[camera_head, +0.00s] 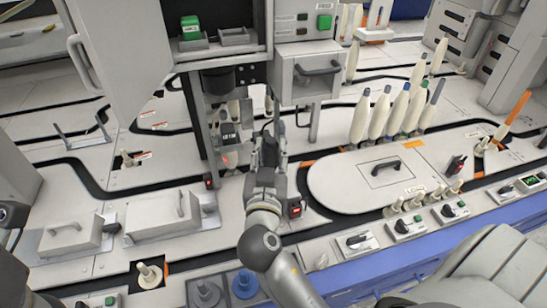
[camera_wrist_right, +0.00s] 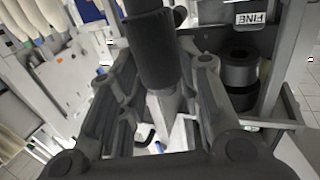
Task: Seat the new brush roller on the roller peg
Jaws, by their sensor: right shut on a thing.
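My right gripper (camera_head: 269,142) reaches into the machine's front below the grey drawer box. In the wrist view its fingers close from both sides on a dark cylinder (camera_wrist_right: 150,45), which looks like the brush roller. The cylinder runs up out of the top of that view. A pale grey wedge-shaped part (camera_wrist_right: 166,103) shows below the cylinder's lower end; I cannot tell whether they touch. I cannot make out the roller peg for certain. In the head view the gripper mostly hides the roller. My left gripper is not in view.
Two black stacked rollers (camera_wrist_right: 241,70) stand in a bay beside a FINE label (camera_wrist_right: 248,18). A grey drawer box (camera_head: 305,75) overhangs close to the right gripper. Several pale bobbins (camera_head: 380,112) stand to the right, behind an oval lid (camera_head: 340,180). An open cabinet door (camera_head: 125,60) hangs at left.

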